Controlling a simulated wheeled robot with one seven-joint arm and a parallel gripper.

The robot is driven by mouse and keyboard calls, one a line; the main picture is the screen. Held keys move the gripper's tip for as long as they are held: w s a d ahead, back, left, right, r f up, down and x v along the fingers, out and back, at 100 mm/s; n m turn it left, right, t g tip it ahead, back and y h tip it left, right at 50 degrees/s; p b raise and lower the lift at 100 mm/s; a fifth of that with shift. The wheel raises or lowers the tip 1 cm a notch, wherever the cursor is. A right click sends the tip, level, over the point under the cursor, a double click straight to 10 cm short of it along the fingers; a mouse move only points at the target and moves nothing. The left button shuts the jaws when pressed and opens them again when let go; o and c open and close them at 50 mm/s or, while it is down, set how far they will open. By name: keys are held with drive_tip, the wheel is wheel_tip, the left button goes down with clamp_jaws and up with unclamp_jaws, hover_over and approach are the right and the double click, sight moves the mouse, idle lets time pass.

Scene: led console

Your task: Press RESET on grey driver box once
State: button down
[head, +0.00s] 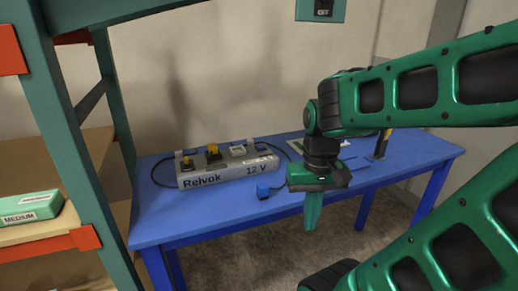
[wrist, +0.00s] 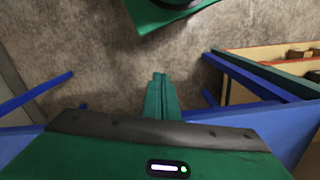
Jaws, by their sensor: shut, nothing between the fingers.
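The grey driver box (head: 228,170), marked "Relvok" and "12 V", lies on the blue table in the head view. Its top carries a small yellow-topped part (head: 187,162) at the left, a larger yellow-and-black knob (head: 213,153) in the middle and a pale part (head: 242,148) at the right. No RESET label can be read at this size. My gripper (head: 312,218) is to the right of the box, pointing down in front of the table's edge, apart from the box. Its fingers are together and empty, as the wrist view (wrist: 161,92) also shows. The box is not in the wrist view.
The blue table (head: 165,228) has bare room in front of the box. A yellow-and-black tool (head: 382,143) stands at the far right. A shelf with a green "MEDIUM" box (head: 30,206) is at the left.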

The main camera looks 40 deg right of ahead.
wheel_tip(320, 180, up, 12)
drive_tip(key=m+t+h, duration=0.2)
drive_tip(key=m+t, duration=0.3)
drive_tip(key=t, duration=0.4)
hover_over(262, 148)
drive_tip(key=shift+r, duration=0.2)
drive_tip(key=shift+s+f, duration=0.1)
drive_tip(key=shift+f, duration=4.35)
drive_tip(key=shift+a+f, duration=0.1)
drive_tip(key=shift+f, duration=0.05)
drive_tip(key=shift+f, duration=0.2)
